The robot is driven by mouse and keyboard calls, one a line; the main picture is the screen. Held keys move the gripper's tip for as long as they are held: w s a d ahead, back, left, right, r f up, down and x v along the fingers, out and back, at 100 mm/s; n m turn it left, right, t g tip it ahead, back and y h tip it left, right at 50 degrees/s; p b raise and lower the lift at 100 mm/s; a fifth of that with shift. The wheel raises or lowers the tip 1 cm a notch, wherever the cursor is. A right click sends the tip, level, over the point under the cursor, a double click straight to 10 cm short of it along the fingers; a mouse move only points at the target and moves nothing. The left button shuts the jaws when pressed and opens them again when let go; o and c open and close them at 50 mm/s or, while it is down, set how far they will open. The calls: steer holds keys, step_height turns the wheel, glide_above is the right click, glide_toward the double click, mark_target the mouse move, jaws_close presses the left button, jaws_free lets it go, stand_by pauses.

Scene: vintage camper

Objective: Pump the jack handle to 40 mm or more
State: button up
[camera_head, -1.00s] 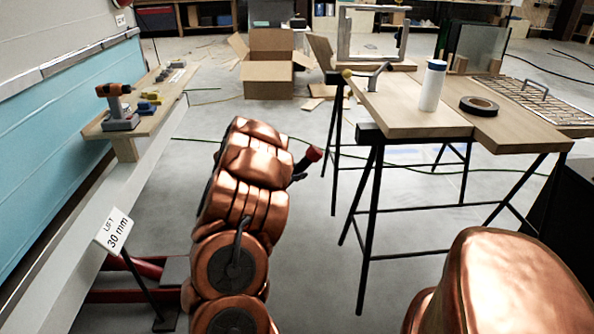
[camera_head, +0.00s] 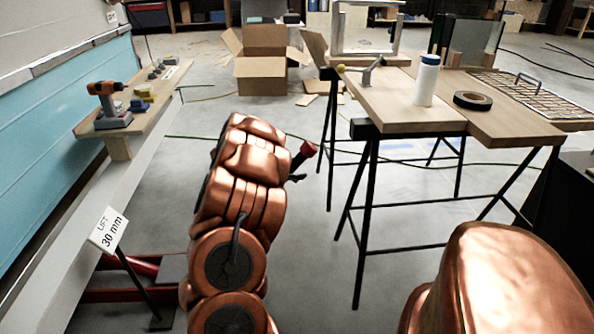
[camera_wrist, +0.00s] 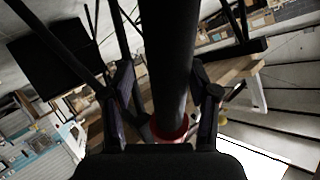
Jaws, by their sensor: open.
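The jack handle's dark red end (camera_head: 306,151) sticks out to the right of my copper arm in the head view. In the wrist view the dark bar of the handle (camera_wrist: 168,55), with a red ring at its lower end, runs between the fingers of my gripper (camera_wrist: 164,98). The fingers are open, one on each side of it; contact is unclear. In the head view only a dark bit of my gripper (camera_head: 296,178) shows; my arm hides the rest. Red jack parts (camera_head: 118,295) lie low at the left. The lift card (camera_head: 108,231) reads 30 mm.
A trestle table (camera_head: 400,112) with a white bottle (camera_head: 425,82) and black tape (camera_head: 472,100) stands right of my arm. A shelf (camera_head: 130,117) with a drill (camera_head: 108,104) runs along the left. A cardboard box (camera_head: 261,75) stands behind. Open floor lies between.

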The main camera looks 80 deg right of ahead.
steer(key=v, duration=1.1)
steer(key=shift+a, duration=0.35)
steer(key=shift+w+r, duration=0.1)
steer(key=shift+w, duration=0.05)
